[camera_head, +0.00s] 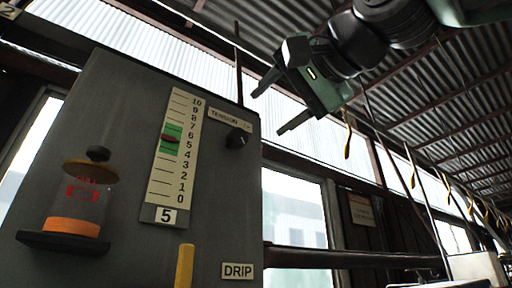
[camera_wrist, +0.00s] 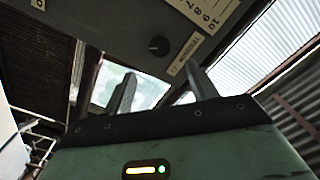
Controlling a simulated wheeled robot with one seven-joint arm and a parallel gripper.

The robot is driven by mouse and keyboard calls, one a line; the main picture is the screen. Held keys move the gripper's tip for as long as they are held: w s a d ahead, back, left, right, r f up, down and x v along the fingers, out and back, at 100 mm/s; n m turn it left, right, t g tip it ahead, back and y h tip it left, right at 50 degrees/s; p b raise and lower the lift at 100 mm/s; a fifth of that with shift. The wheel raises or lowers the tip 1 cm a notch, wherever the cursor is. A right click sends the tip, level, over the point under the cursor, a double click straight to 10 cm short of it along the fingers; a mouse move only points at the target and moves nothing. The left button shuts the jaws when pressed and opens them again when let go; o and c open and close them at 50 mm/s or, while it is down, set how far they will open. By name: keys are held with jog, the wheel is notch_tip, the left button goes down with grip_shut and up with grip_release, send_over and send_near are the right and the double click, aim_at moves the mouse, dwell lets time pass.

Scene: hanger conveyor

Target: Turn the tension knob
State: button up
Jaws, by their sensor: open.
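The tension knob (camera_head: 237,138) is a small dark round knob on the right part of a grey panel (camera_head: 120,120), under a label that reads TENSION. It also shows in the wrist view (camera_wrist: 159,45), beyond and between my fingertips. A plate below the scale reads 5. My gripper (camera_head: 268,108) is open and empty, up and to the right of the knob and apart from it.
A clear jar with orange contents (camera_head: 78,210) sits on a dark shelf at the panel's left. A yellow lever (camera_head: 184,266) and a DRIP label (camera_head: 237,270) are low on the panel. Yellow hooks (camera_head: 413,170) hang in a row at the right.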

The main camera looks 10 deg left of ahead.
jog(key=b+v, duration=0.1)
jog(key=v, duration=0.6)
jog(key=shift+s+d+b, duration=0.25)
jog(key=shift+d+b, duration=0.05)
jog(key=shift+b, duration=0.1)
jog(key=w+a+f+n+g+h, duration=0.1)
jog(key=w+a+f, duration=0.1)
jog(key=f, duration=0.5)
jog(key=w+a+f+g+h, duration=0.1)
jog(key=w+f+h, duration=0.1)
jog(key=f, duration=0.5)
jog(key=w+a+f+n+g+h, duration=0.1)
jog(key=w+a+f, duration=0.15)
jog(key=f, duration=0.45)
jog(key=d+f+n+g+h, duration=0.2)
jog(key=d+f+h, duration=0.1)
jog(key=f, duration=1.5)
jog(key=s+d+f+n+g+h, duration=0.1)
jog(key=s+d+f, duration=0.3)
jog(key=f, duration=0.5)
jog(key=s+d+f+n+g+h, duration=0.1)
jog(key=s+d+f+g+h, duration=0.2)
jog(key=d+f, duration=0.3)
jog(key=s+d+f+g+h, duration=0.2)
jog(key=s+d+f, duration=0.2)
jog(key=f, duration=0.9)
jog(key=shift+s+d+n+g, duration=0.3)
jog(key=shift+d+n, duration=0.1)
jog(key=shift+d, duration=0.6)
jog(key=shift+c, duration=0.5)
